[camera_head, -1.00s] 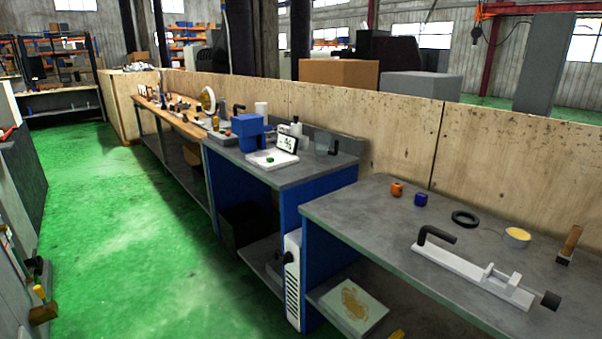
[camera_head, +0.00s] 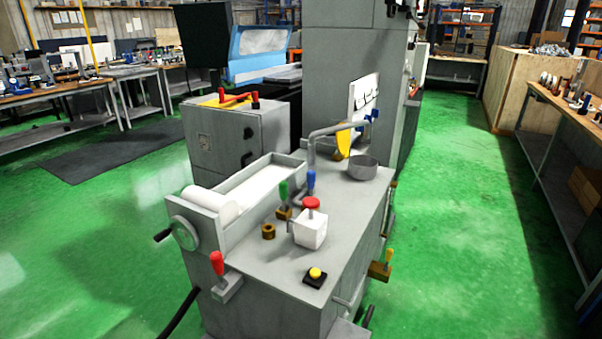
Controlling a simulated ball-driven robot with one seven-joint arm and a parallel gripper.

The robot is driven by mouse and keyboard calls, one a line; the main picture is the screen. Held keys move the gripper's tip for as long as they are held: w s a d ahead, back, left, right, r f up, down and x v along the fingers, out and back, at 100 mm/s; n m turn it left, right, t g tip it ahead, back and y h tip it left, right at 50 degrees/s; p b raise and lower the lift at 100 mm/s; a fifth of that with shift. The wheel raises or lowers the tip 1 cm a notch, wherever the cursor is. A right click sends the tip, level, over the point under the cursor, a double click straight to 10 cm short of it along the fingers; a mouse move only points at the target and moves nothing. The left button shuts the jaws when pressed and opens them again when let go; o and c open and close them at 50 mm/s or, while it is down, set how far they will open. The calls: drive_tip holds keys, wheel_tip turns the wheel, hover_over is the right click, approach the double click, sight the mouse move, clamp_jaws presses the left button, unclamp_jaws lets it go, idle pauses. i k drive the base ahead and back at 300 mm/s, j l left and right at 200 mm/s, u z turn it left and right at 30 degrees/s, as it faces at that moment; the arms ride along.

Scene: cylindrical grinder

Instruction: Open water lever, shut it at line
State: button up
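A grey grinder bench carries several coloured levers. A blue-handled lever (camera_head: 311,181) stands upright near a green-handled lever (camera_head: 283,190) at the bench's middle. I cannot tell which is the water lever. A yellow piece (camera_head: 343,141) is by the pipe. I see no line in the cup and cannot tell its fill. My gripper is not in view.
The green floor aisle (camera_head: 450,200) to the right is clear, bordered by a wooden bench (camera_head: 555,105).

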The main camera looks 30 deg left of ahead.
sight(310, 174)
drive_tip(key=i+u, duration=0.35)
drive_tip(key=i+l+u, duration=0.15)
drive_tip(key=u, duration=0.25)
drive_tip(key=i+l+u, duration=0.35)
drive_tip(key=k+j, duration=0.05)
drive_tip(key=j, duration=0.05)
